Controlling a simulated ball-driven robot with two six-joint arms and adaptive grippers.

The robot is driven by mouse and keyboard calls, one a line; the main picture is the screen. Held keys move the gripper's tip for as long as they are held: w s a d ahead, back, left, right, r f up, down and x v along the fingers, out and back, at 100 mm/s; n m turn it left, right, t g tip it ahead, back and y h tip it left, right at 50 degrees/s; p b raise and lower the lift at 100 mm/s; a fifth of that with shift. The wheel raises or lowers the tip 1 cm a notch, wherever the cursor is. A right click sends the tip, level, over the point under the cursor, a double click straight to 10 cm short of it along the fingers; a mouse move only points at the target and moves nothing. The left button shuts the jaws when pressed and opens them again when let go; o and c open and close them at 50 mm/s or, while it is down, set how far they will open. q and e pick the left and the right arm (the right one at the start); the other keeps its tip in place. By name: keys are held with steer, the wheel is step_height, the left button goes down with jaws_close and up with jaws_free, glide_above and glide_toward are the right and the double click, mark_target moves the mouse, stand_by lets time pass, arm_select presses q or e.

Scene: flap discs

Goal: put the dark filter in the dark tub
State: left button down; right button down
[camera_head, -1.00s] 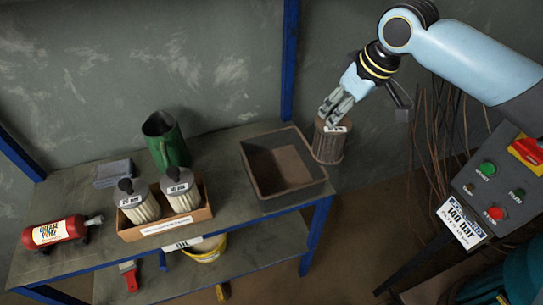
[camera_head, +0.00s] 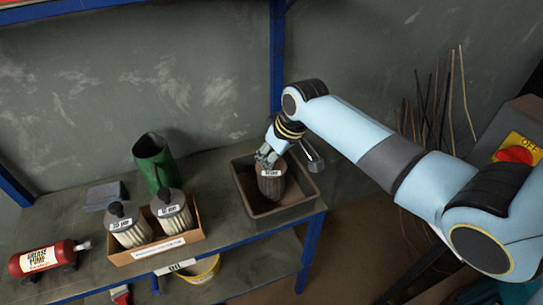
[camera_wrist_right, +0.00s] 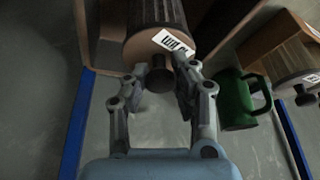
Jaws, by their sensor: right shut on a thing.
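The dark filter (camera_head: 271,184) is a brown ribbed cylinder with a white label. It is upright over the inside of the dark tub (camera_head: 298,206), a brown open box at the right end of the bench. My right gripper (camera_head: 267,158) is shut on the filter's top knob. In the right wrist view the gripper (camera_wrist_right: 160,75) pinches the knob of the filter (camera_wrist_right: 157,18). I cannot tell whether the filter's bottom touches the tub floor. My left gripper is not in view.
Two pale filters (camera_head: 129,228) (camera_head: 172,212) stand in a cardboard box (camera_head: 160,249) left of the tub. A green jug (camera_head: 153,160), a blue-grey cloth (camera_head: 105,196) and a red grease pump (camera_head: 44,260) are further left. A blue post (camera_head: 277,60) rises behind the tub.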

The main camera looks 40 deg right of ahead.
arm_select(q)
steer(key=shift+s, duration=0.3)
arm_select(e)
steer(key=c, duration=1.1)
jaws_free()
steer(key=shift+f, duration=0.1)
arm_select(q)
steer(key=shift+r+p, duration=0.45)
arm_select(e)
steer(key=v, duration=1.2)
